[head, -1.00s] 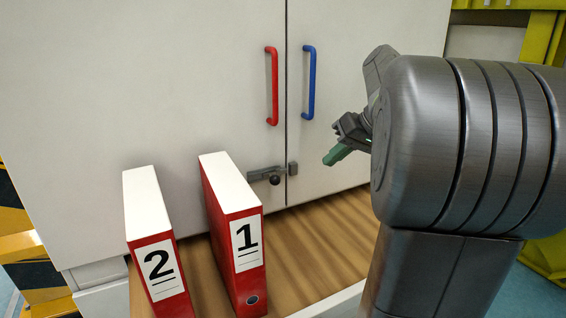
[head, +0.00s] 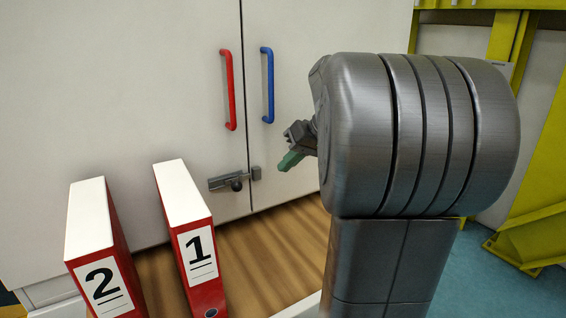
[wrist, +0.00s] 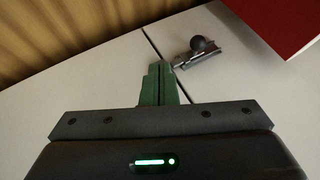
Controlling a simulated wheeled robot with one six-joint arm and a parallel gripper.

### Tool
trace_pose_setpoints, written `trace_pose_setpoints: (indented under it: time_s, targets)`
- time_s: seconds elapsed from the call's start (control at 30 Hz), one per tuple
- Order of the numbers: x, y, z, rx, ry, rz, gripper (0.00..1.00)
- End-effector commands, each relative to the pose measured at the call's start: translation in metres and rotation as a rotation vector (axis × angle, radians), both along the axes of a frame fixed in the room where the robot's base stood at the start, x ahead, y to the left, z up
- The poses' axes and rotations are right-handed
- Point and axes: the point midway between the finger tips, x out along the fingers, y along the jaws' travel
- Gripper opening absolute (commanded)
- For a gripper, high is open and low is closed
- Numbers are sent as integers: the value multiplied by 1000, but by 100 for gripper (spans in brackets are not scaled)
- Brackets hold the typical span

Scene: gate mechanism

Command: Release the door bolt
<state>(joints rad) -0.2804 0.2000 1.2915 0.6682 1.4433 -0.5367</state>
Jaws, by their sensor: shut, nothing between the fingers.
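The door bolt (head: 229,181) is a grey metal slide with a dark round knob, mounted low on the left door and reaching across the seam to a small catch (head: 256,173) on the right door. In the wrist view the bolt (wrist: 198,54) shows just beyond my fingertips. My gripper (head: 290,161) has green fingers and is to the right of the bolt in the head view. In the wrist view its fingers (wrist: 160,80) are together and empty. I cannot tell if the fingertips touch anything.
A red handle (head: 228,90) and a blue handle (head: 268,85) are on the doors above the bolt. Red binders marked 1 (head: 198,255) and 2 (head: 104,285) stand on the wooden surface (head: 270,240) at left. Yellow framing (head: 530,225) stands at right.

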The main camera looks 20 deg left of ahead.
Motion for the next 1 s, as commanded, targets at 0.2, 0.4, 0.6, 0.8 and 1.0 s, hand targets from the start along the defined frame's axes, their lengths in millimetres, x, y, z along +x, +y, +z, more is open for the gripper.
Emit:
trace_pose_setpoints:
  time_s: [0.2,0.4,0.6,0.8,1.0]
  targets:
    - [-1,32,-37,-2,4,4,0]
    - [-8,58,-51,1,-1,4,0]
    - [-20,73,-48,0,-1,1,0]
    - [-24,78,-48,0,0,0,0]
    - [-24,78,-48,0,0,0,0]
